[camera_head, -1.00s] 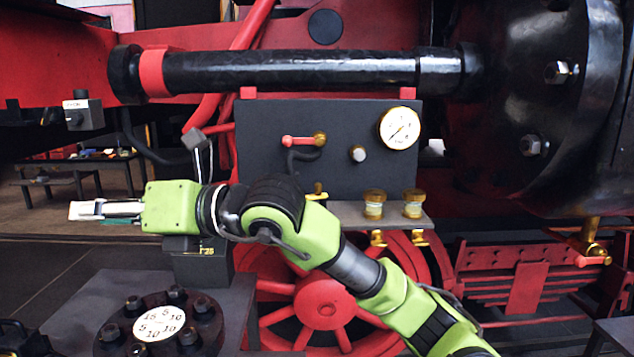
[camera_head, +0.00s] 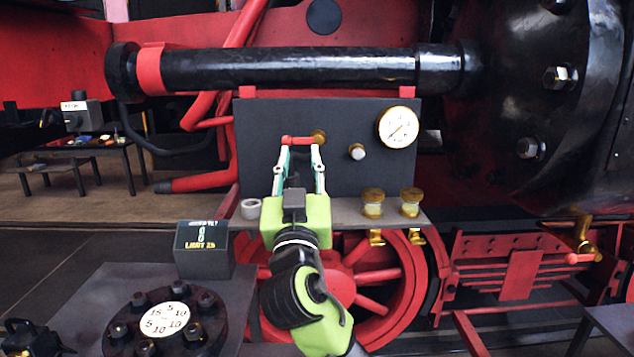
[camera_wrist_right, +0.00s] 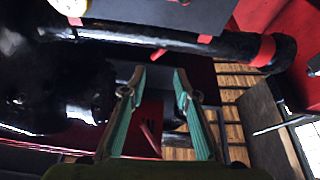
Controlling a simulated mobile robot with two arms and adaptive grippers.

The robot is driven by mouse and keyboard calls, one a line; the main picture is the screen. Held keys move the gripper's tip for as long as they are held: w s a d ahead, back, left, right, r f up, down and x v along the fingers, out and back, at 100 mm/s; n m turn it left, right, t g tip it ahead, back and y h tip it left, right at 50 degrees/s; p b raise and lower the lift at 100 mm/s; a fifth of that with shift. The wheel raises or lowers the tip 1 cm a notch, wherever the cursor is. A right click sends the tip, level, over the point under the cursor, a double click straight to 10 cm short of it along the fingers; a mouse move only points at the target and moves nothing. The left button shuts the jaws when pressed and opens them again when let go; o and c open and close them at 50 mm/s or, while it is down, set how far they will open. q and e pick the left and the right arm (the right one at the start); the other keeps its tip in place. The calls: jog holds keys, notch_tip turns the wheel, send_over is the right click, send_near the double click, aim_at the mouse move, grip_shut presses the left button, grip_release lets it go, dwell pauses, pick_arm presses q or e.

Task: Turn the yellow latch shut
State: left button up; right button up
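I cannot make out a clearly yellow latch; the nearest match is the brass valve (camera_head: 319,136) with a red lever handle (camera_head: 297,140) on the dark panel. The lever lies level, pointing left. My right gripper (camera_head: 300,156) is open, pointing at the panel, its two fingertips just below the lever's ends in the head view. I cannot tell whether it touches. In the right wrist view the green-padded fingers (camera_wrist_right: 158,80) stand apart, with no held object visible between them.
A round gauge (camera_head: 398,127) and a small knob (camera_head: 357,152) sit right of the lever. Two brass-capped jars (camera_head: 373,203) stand on the shelf (camera_head: 340,213); a grey ring (camera_head: 251,208) lies at its left. A black pipe (camera_head: 290,69) runs above the panel.

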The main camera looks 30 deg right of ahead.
jog(key=d+f+m+g+y, duration=0.1)
jog(key=d+f+g, duration=0.3)
jog(key=f, duration=0.7)
jog(key=shift+g, duration=0.4)
jog(key=p+x, duration=0.1)
jog(key=x, duration=0.3)
jog(key=p+x, duration=0.2)
jog(key=x, duration=0.2)
jog(key=p+x, duration=0.1)
jog(key=x, duration=0.3)
jog(key=shift+w+a+f, duration=0.2)
jog(key=shift+w+a, duration=0.05)
jog(key=shift+a, duration=0.15)
jog(key=shift+w+d+f+p, duration=0.15)
jog(key=shift+w+d+p, duration=0.15)
jog(key=shift+w+d, duration=0.15)
jog(key=shift+c, duration=0.3)
jog(key=shift+a, duration=0.1)
grip_shut()
